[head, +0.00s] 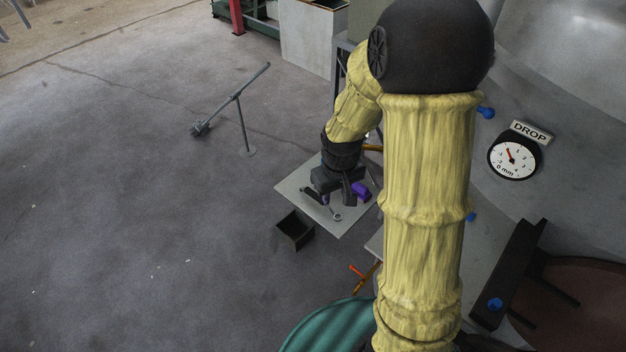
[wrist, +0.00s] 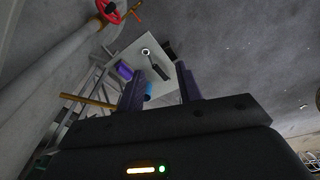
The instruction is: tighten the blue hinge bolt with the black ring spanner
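A ring spanner (wrist: 146,51) with a pale ring end and a black handle (wrist: 159,72) lies on a light grey plate (wrist: 131,47). In the head view its ring (head: 336,217) shows near the plate's front corner. My gripper (wrist: 160,70) is open above the plate, a finger on each side of the spanner's handle in the wrist view. Nothing shows held; I cannot tell the height left above the handle. Blue bolt heads show at the upper panel (head: 487,112), partly behind my arm (head: 471,216) and at the dark bracket (head: 495,304). I cannot tell which is the hinge bolt.
A purple object (head: 361,190) lies on the plate beside my gripper. A black open box (head: 295,230) stands by the plate. A DROP gauge (head: 513,158) reads near 0 mm.

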